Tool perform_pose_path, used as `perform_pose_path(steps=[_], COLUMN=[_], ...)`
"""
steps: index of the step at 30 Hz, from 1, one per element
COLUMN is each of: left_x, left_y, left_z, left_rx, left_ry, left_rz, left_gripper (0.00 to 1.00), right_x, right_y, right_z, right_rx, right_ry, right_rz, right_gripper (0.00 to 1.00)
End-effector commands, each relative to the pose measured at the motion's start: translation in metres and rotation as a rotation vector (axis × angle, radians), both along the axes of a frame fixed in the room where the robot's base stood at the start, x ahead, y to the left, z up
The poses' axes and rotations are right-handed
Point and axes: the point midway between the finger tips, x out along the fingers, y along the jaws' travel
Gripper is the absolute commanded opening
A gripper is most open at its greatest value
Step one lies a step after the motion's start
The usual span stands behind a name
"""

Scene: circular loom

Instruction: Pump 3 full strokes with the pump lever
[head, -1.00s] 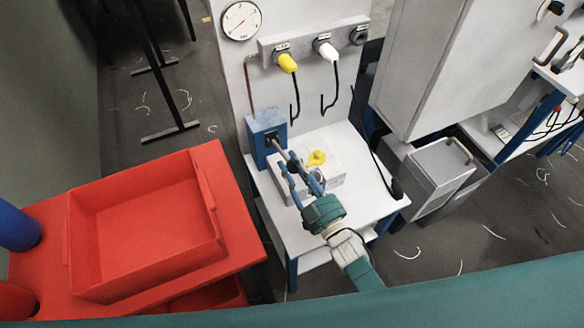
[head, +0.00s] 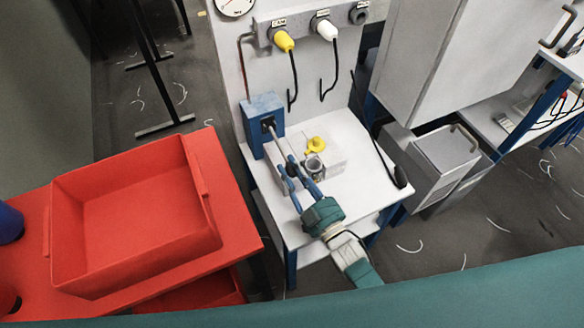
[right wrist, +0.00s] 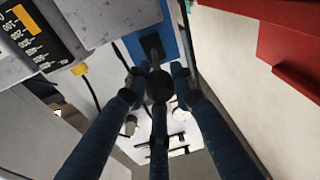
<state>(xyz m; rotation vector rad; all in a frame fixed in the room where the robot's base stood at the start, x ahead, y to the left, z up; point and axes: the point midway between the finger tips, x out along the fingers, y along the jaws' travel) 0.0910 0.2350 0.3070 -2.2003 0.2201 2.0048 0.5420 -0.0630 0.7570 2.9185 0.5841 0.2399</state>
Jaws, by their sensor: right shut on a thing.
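The blue pump box (head: 263,114) stands at the back left of the white bench, with a dark slot in its front. The pump lever (head: 278,142) comes out of the slot and slopes down toward the front. My right gripper (head: 294,180) is shut on the lever's outer end, above the bench. In the right wrist view its blue fingers (right wrist: 157,88) close around the lever's round black end (right wrist: 160,86), with the blue box (right wrist: 152,38) behind. The fingers hide part of the lever. My left gripper is not in view.
A grey cup (head: 314,167) and a yellow piece (head: 317,145) are on a pale block just right of the lever. The back panel carries a gauge (head: 236,4) and yellow (head: 284,41) and white (head: 326,29) plugs. A red tray (head: 135,215) stands to the left.

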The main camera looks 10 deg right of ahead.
Motion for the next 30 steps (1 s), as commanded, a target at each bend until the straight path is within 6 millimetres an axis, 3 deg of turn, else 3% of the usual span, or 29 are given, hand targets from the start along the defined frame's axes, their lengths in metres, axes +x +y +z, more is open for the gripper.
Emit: perform_pose_path(steps=[7,8,11,22,30], left_x=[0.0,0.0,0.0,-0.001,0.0], left_y=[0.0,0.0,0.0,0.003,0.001], left_z=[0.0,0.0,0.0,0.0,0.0], left_rx=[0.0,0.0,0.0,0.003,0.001], left_ry=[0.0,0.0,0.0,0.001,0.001], left_rz=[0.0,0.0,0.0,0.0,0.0], left_gripper=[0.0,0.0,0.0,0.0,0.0], right_x=[-0.002,-0.002,-0.002,-0.005,-0.05], right_y=[0.001,0.001,0.001,-0.002,-0.021], right_z=[-0.005,-0.005,-0.005,-0.003,-0.01], right_rx=[-0.004,-0.004,-0.004,-0.002,-0.003], right_ry=[0.012,0.012,0.011,0.005,0.01], right_rz=[0.002,0.002,0.002,0.0,0.0], right_gripper=[0.0,0.26,0.43,0.43,0.43])
